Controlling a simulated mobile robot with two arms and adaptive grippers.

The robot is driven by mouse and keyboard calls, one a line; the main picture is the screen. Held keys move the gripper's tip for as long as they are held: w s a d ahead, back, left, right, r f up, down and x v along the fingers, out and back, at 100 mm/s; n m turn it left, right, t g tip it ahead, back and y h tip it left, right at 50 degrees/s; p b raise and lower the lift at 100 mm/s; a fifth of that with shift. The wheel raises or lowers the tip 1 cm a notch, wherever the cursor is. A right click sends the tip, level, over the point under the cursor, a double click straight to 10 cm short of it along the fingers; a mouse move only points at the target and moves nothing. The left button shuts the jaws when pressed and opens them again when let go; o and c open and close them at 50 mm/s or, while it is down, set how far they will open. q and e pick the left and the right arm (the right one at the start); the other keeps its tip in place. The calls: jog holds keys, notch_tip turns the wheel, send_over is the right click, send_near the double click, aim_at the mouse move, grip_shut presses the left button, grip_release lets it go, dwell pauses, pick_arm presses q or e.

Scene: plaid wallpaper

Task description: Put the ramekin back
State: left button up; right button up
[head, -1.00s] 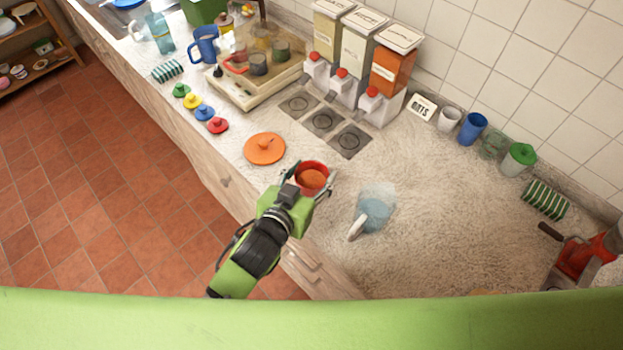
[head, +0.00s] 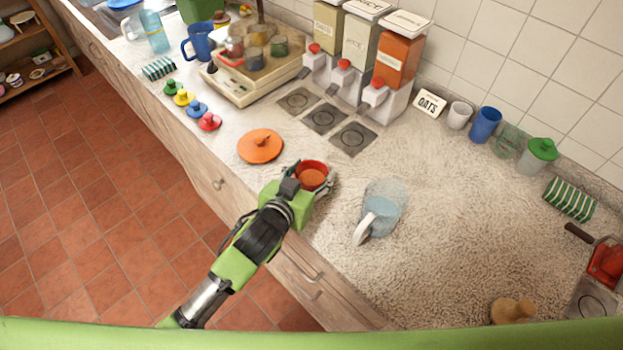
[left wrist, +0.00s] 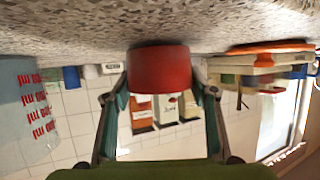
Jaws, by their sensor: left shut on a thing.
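The red ramekin (head: 313,175), with orange-brown contents, is upright between the fingers of my left gripper (head: 308,180), near the counter's front edge. The gripper is shut on it from both sides. In the left wrist view, which is upside down, the ramekin (left wrist: 158,70) sits between the two fingers, close to the counter surface; I cannot tell whether it touches. A beige tray (head: 238,98) with a see-through cover stands at the back left and holds several small coloured pots. My right gripper is not in view.
An orange lid (head: 260,146) lies left of the ramekin; a water jug (head: 381,210) stands close on its right. Small knobbed lids, such as the red one (head: 209,122), line the front edge. Dispensers (head: 390,62) stand behind. The counter right of the jug is mostly clear.

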pick_arm(q)
jog(key=shift+f, duration=0.1)
jog(key=o, duration=1.3)
jog(key=shift+f, duration=0.1)
jog(key=shift+s, duration=0.25)
jog(key=b+v, duration=0.1)
jog(key=v, duration=1)
jog(key=shift+s+a+r, duration=0.2)
jog(key=shift+s+a, duration=0.05)
